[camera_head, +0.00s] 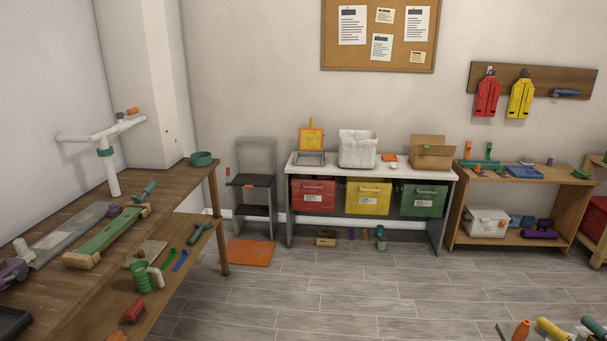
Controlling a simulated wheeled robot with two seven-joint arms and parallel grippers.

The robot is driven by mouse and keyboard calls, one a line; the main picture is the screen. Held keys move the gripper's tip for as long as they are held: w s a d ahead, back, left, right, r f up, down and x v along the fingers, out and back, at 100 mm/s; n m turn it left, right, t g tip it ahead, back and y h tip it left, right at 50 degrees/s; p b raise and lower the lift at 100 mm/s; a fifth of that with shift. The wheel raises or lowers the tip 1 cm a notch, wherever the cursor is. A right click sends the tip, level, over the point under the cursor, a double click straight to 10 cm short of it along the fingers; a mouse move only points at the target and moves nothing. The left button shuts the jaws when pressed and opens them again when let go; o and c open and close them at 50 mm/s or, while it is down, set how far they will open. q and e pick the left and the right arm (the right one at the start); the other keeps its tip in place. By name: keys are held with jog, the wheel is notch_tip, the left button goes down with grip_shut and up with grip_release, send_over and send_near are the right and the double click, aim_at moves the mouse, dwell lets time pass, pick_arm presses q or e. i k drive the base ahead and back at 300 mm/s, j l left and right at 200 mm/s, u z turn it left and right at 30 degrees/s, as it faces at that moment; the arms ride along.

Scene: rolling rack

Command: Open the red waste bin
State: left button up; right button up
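The red waste bin (313,201) hangs under the left part of a white-topped bench against the back wall. It has a light handle near its top edge and a white label on its front. Its front looks closed and flush with its neighbours. A yellow bin (368,201) and a green bin (424,203) hang beside it to the right. Neither of my grippers shows in the head view.
A wooden workbench (100,290) with tools stands at the left. A grey step stool (255,200) and an orange mat (250,253) are left of the bins. A wooden shelf (520,240) stands right. The floor (350,290) before the bins is clear.

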aim_at(309, 195)
jog(key=i+j, duration=0.1)
jog(key=i, duration=3.25)
jog(key=l+z, duration=0.05)
jog(key=l, duration=0.05)
